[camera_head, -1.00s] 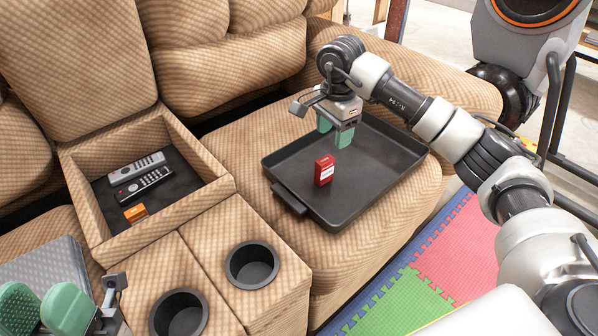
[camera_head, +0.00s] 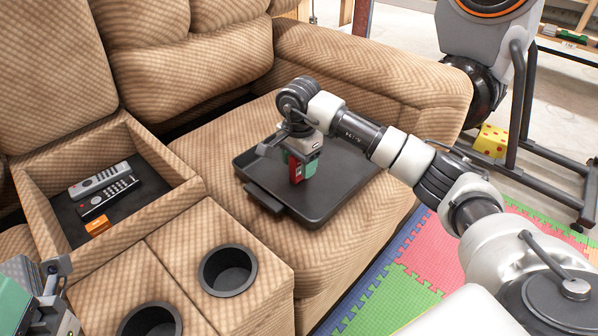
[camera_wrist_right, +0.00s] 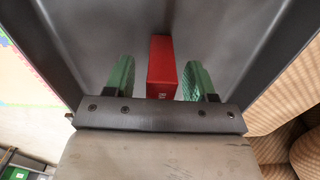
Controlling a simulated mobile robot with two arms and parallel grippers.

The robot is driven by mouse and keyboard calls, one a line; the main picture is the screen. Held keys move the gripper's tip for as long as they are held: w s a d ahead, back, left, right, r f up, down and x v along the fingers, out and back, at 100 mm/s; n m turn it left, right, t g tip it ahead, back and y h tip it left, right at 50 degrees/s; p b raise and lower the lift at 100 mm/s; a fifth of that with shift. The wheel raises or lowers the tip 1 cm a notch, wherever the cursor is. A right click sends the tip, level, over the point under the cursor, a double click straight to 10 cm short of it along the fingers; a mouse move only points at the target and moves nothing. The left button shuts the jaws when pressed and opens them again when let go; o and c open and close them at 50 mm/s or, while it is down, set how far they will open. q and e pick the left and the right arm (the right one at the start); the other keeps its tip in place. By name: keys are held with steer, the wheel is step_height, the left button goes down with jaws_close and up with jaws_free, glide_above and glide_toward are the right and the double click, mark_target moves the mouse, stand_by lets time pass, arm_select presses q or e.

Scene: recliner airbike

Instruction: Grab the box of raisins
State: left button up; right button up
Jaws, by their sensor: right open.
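The red box of raisins (camera_head: 295,168) stands upright on the black tray (camera_head: 330,196) on the sofa seat. In the right wrist view, the box (camera_wrist_right: 162,66) lies between the two green fingers of my right gripper (camera_wrist_right: 160,84). The gripper is open, with a visible gap on each side of the box. In the head view, my right gripper (camera_head: 302,168) is down over the tray, and one green finger shows beside the box.
The tray's raised rim surrounds the right gripper. A console bin (camera_head: 28,196) at left holds two remotes (camera_head: 105,190) and an orange item (camera_head: 98,225). Two cup holders (camera_head: 228,270) are in front. An exercise bike (camera_head: 485,60) stands at the back right.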

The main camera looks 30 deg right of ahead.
steer(key=shift+c, duration=0.4)
steer(key=c, duration=0.9)
steer(key=shift+r, duration=0.1)
